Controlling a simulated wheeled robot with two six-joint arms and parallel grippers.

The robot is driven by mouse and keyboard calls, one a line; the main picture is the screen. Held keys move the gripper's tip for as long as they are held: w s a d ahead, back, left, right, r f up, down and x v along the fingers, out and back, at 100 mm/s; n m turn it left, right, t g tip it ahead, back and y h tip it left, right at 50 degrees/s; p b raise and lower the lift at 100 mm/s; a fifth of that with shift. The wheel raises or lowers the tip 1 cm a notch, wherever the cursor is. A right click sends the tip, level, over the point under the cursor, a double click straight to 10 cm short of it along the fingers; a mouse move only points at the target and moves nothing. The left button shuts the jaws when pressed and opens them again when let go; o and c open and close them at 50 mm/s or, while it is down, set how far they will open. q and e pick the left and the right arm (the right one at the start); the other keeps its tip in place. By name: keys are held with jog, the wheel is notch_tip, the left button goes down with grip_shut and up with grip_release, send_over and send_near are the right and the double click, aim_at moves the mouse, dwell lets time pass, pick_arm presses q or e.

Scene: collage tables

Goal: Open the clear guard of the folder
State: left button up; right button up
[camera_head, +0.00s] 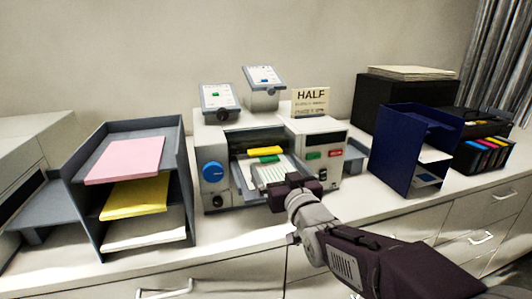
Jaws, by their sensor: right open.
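The folder (214,147) is a light grey machine standing on the counter at the centre, with a blue knob (212,172) on its left front. Its clear guard (250,137) looks like a dark see-through panel above the feed opening; I cannot tell how far it is raised. A yellow bar (264,151) shows just below it, above a pale tray in the opening. My right gripper (291,188) is open in front of the folder's lower middle, hiding part of the tray's front; whether it touches is unclear. My left gripper is out of view.
A grey tray rack (186,160) with pink, yellow and white paper stands on the left. A "HALF" sign (310,102) and two small tilted panels are on top of the folder. A blue rack (392,150) and printer (480,122) stand on the right. Some counter is clear in front.

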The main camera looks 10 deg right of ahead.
aim_at(266, 153)
jog(key=w, duration=0.4)
jog(key=w+p, duration=0.1)
jog(key=w, duration=0.3)
jog(key=shift+w+a+f+p, duration=0.15)
jog(key=shift+w+p, duration=0.1)
jog(key=shift+p, duration=0.05)
jog(key=shift+w, duration=0.15)
